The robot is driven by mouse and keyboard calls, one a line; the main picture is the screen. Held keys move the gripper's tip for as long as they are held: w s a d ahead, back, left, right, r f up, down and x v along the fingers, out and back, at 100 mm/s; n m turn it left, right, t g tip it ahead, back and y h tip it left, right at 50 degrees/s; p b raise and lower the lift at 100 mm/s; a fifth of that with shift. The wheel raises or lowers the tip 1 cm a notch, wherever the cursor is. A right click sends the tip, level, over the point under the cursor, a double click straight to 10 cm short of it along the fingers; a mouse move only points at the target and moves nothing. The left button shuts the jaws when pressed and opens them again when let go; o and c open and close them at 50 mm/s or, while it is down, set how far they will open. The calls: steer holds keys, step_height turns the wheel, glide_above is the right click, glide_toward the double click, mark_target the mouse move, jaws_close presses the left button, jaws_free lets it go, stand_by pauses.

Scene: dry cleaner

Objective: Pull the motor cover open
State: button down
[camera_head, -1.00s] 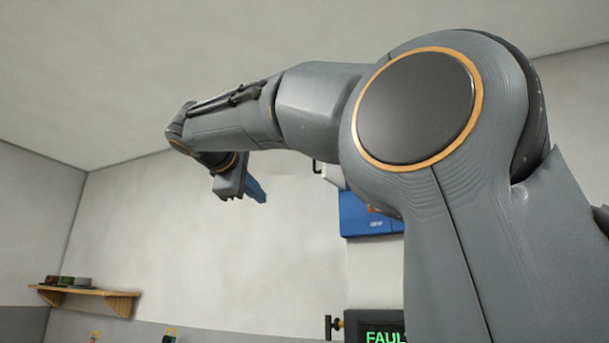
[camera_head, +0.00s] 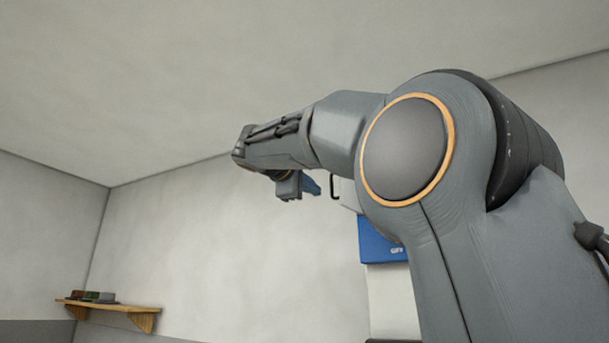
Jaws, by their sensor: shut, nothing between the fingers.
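A pale panel (camera_head: 348,193) with a black handle (camera_head: 333,186) shows in the head view, partly hidden behind my arm. It may be the motor cover; I cannot tell for sure, nor whether it is open. My gripper (camera_head: 313,187), with blue fingers, points right toward the handle and appears just left of it. The fingers look small and close together, shut with nothing seen between them. Whether they touch the handle cannot be told from here.
A blue box (camera_head: 381,243) with a small label is below the pale panel, partly behind my arm. A wooden shelf (camera_head: 112,306) with several small items is on the wall at lower left. The wall left of my gripper is bare.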

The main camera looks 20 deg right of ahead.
steer(key=shift+s+d+r+p, duration=0.1)
steer(key=shift+s+d+p, duration=0.15)
steer(key=shift+s, duration=0.7)
steer(key=shift+s+d+p, duration=0.1)
steer(key=shift+s+p, duration=0.1)
steer(key=shift+s, duration=0.7)
steer(key=shift+s, duration=0.1)
steer(key=s+b, duration=0.2)
steer(key=shift+s+d+b, duration=0.15)
steer(key=shift+d+b, duration=0.1)
steer(key=shift+b, duration=0.15)
steer(key=b+v, duration=0.3)
steer(key=v, duration=0.4)
steer(key=shift+s+a, duration=0.3)
